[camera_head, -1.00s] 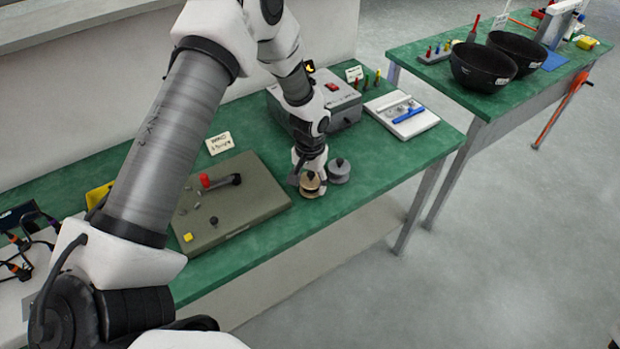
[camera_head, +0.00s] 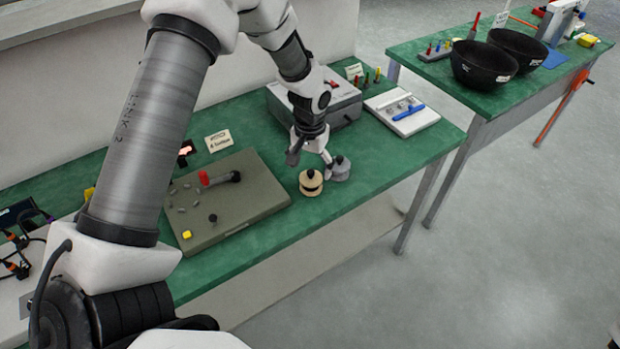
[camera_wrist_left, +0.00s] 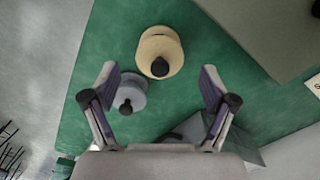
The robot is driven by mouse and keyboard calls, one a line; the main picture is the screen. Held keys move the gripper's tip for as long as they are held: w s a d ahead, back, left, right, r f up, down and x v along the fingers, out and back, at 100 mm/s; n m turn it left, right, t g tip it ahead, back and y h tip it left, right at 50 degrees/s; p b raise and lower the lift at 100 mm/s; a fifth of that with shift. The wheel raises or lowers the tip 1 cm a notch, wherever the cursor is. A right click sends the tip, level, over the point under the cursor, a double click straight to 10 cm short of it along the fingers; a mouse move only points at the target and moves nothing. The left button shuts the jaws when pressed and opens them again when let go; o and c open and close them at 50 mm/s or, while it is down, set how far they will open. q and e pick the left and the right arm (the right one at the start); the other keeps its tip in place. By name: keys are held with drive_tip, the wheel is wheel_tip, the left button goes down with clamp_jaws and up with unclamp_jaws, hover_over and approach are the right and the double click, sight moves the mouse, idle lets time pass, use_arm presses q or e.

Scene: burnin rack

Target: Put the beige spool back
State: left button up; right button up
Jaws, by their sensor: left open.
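The beige spool (camera_head: 310,184) stands upright on the green table near its front edge, with a dark knob on top. A grey spool (camera_head: 341,169) stands right beside it. In the left wrist view the beige spool (camera_wrist_left: 161,54) lies ahead of the fingers, and the grey spool (camera_wrist_left: 127,94) is close to one finger. My left gripper (camera_head: 310,162) is open and empty, raised just behind and above the spools. In the left wrist view its fingers (camera_wrist_left: 161,88) are spread wide. My right gripper is not seen.
An olive mat (camera_head: 255,205) with small parts, a red piece and a yellow cube lies left of the spools. A grey box (camera_head: 345,105) and a white tray (camera_head: 412,124) are behind. A second table holds black bowls (camera_head: 482,66).

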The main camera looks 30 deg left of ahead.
sight(310, 173)
use_arm(q)
wheel_tip(310, 173, up, 7)
drive_tip(key=shift+r+b, duration=0.1)
drive_tip(key=shift+b, duration=0.2)
